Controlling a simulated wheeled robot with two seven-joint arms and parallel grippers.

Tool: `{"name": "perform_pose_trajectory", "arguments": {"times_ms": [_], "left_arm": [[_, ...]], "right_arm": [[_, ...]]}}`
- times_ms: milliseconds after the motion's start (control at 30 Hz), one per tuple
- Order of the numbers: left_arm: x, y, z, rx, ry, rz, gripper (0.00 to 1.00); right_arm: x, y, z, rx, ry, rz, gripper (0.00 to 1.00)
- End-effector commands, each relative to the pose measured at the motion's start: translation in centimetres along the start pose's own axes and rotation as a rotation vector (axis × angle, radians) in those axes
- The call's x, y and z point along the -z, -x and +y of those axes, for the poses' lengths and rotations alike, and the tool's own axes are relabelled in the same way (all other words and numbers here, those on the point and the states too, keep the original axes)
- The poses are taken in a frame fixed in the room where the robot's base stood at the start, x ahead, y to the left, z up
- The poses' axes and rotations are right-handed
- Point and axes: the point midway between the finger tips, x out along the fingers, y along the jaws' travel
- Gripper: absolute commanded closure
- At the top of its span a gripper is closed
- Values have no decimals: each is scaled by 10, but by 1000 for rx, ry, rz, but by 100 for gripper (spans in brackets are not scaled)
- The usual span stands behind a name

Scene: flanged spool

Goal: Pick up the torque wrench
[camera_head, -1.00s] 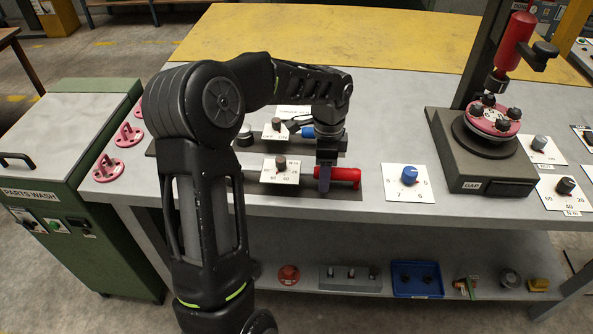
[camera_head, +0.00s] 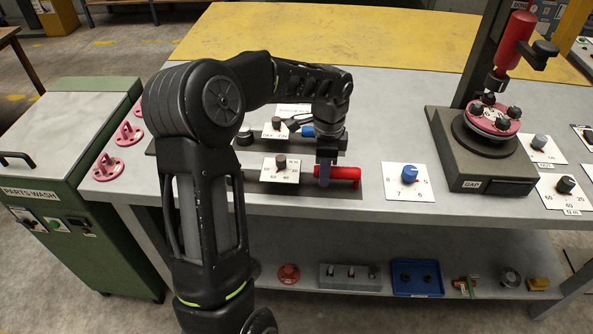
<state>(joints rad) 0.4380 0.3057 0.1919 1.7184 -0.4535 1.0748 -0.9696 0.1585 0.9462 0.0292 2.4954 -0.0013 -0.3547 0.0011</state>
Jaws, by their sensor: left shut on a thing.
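The torque wrench has a red handle (camera_head: 346,172) that shows at the front middle of the bench in the head view. The handle lies at the right end of a dark strip. My left gripper (camera_head: 324,176) comes down from above and is shut on the red handle. The rest of the wrench, to the left, is largely hidden by my left arm and a white dial card. I cannot tell whether the wrench is clear of the strip. My right gripper is not in view.
A dial card with a dark knob (camera_head: 281,161) stands just left of the gripper. A blue-handled tool (camera_head: 308,131) lies behind it. A blue knob (camera_head: 410,174) is to the right, then a dark fixture (camera_head: 490,182) with a pink flanged spool (camera_head: 494,119). Pink stands (camera_head: 108,166) sit at left.

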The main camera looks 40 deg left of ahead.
Motion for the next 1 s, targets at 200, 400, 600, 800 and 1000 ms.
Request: {"name": "perform_pose_trajectory", "arguments": {"times_ms": [200,400,600,800,1000], "left_arm": [[0,0,0,0,0,0,100],[0,0,0,0,0,0,100],[0,0,0,0,0,0,100],[0,2,-1,4,0,0,100],[0,8,-1,5,-1,1,100]], "right_arm": [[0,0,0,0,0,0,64],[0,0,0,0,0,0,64],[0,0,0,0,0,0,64],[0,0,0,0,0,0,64],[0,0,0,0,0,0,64]]}}
